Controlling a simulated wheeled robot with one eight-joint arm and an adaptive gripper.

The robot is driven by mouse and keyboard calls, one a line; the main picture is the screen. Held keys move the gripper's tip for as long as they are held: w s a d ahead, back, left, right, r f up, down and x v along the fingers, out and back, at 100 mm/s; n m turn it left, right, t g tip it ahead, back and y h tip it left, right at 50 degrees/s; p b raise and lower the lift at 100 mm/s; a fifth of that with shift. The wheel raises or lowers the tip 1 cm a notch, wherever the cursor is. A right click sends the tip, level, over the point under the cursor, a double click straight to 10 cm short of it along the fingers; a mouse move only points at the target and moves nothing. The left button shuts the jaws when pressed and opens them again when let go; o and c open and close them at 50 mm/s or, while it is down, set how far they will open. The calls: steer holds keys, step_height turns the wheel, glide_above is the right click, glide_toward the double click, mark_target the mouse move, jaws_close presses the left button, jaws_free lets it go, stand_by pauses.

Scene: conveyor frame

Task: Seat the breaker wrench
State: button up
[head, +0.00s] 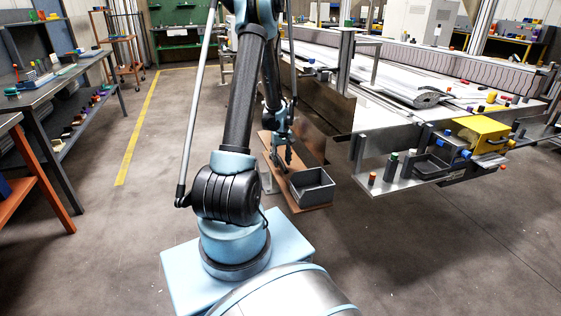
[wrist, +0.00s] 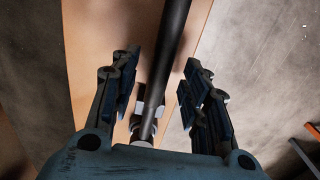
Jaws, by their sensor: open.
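A long dark bar, which looks like the breaker wrench (wrist: 172,50), runs down the middle of the wrist view and ends in a thinner grey shaft. My gripper (wrist: 159,72) is open, with one finger on each side of the bar and a gap on both sides. Small pale blocks (wrist: 139,105) show beside the shaft, partly hidden behind it. In the head view my gripper (head: 283,153) points down over a brown board (head: 312,208). The wrench cannot be made out clearly there. Its far end is outside the wrist view.
An open grey bin (head: 312,187) sits on the board's near end. The conveyor frame (head: 400,185) stands to the right, with small cylinders and a yellow box (head: 482,135) on its end. A workbench (head: 50,80) stands at left. Floor between is clear.

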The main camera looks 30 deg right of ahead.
steer(key=shift+r, duration=0.1)
step_height(320, 180, up, 12)
stand_by(0.6)
stand_by(0.4)
